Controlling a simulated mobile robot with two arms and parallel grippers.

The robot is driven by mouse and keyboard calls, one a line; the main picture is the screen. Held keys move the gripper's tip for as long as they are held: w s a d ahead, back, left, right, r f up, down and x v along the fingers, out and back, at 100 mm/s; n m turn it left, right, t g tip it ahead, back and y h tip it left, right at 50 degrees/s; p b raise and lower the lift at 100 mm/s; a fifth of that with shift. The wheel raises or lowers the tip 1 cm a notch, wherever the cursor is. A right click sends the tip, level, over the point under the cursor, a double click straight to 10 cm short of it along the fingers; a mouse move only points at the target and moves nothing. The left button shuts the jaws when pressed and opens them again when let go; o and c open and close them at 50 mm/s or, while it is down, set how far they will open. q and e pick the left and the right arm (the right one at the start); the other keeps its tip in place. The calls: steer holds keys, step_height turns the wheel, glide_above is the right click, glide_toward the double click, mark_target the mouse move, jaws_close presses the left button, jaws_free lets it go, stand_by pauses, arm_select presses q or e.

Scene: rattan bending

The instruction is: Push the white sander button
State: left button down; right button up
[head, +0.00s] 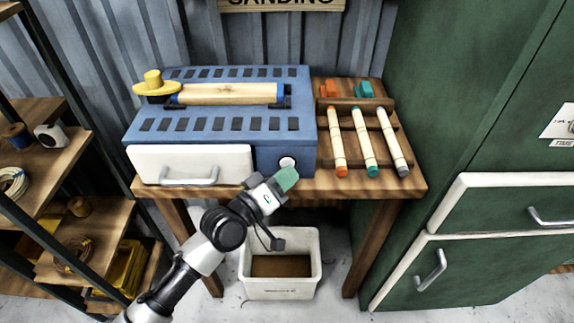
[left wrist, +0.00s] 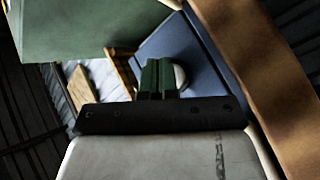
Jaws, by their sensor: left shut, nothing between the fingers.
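The blue sander (head: 222,128) stands on a wooden workbench. Its round white button (head: 287,162) is on the dark square panel at the right of its front face. My left gripper (head: 289,177), with green fingertips, is just below and in front of the button, shut and empty. In the left wrist view the shut green fingers (left wrist: 157,72) overlap the button (left wrist: 181,76), and only its right part shows. I cannot tell whether the fingertips touch it. My right gripper is not in view.
A white drawer (head: 195,157) with a metal handle is left of the button. Several wooden rods with coloured ends lie on a rack (head: 376,121) at the right. A white bin (head: 281,287) stands below the bench (head: 375,190). A green cabinet (head: 425,110) bounds the right side.

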arm_select(q)
steer(key=shift+w, duration=0.3)
steer(key=shift+s, duration=0.4)
stand_by(0.3)
steer(key=s+p, duration=0.3)
steer(key=s, duration=0.3)
